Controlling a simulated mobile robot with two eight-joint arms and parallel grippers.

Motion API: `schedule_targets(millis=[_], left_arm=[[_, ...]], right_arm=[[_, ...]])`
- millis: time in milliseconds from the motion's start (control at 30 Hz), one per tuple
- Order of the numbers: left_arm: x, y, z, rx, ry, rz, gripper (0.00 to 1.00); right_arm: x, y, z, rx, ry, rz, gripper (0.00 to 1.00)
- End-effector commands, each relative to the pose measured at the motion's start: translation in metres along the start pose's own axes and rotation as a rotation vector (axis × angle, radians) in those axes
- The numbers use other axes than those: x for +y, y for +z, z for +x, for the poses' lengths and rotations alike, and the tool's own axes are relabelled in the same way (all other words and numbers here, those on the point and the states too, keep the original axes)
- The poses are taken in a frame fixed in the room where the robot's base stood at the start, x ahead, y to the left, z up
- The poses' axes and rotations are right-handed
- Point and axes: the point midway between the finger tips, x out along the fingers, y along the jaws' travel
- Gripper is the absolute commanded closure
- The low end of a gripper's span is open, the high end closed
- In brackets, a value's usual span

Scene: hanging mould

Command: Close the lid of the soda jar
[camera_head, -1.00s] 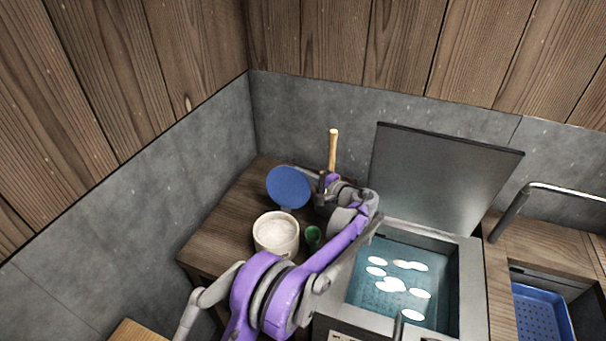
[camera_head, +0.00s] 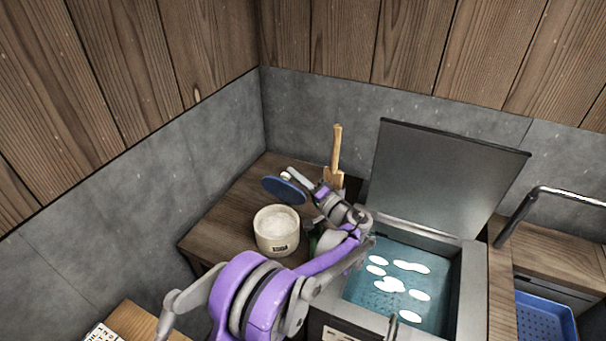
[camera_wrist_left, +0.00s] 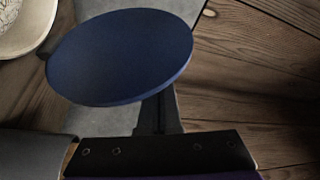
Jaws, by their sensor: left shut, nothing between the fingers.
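The soda jar (camera_head: 277,240) is a cream, round pot with a small dark label and white contents. It stands open on the wooden counter. Its blue round lid (camera_head: 280,191) is tilted above and behind the opening, apart from the rim. In the left wrist view the lid (camera_wrist_left: 120,55) shows as a large dark blue disc, with part of the jar (camera_wrist_left: 18,22) at the upper left. My left gripper (camera_head: 292,175) is shut and empty, at the back upper side of the lid. Whether it touches the lid I cannot tell. My right gripper is not in view.
A wooden-handled tool (camera_head: 335,152) stands upright behind my left arm. A basin (camera_head: 453,292) with water and white pieces, its grey cover (camera_head: 440,180) raised, is to the right. A blue tray (camera_head: 542,318) lies farther right. The counter left of the jar is clear.

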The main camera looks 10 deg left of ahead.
Motion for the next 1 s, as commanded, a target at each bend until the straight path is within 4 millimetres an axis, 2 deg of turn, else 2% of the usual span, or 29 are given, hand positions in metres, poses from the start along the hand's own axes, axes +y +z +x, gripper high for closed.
schedule_targets(millis=[400, 767, 1000], left_arm=[[-0.005, 0.045, -0.019, 0.0, -0.153, -0.362, 1.0], [0.003, 0.082, -0.035, 0.0, -0.284, -0.675, 1.0], [0.014, 0.103, -0.044, 0.0, -0.279, -0.667, 1.0]], right_arm=[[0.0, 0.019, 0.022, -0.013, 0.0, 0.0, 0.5], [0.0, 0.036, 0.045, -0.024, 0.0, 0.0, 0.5], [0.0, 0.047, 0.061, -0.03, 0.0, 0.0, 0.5]])
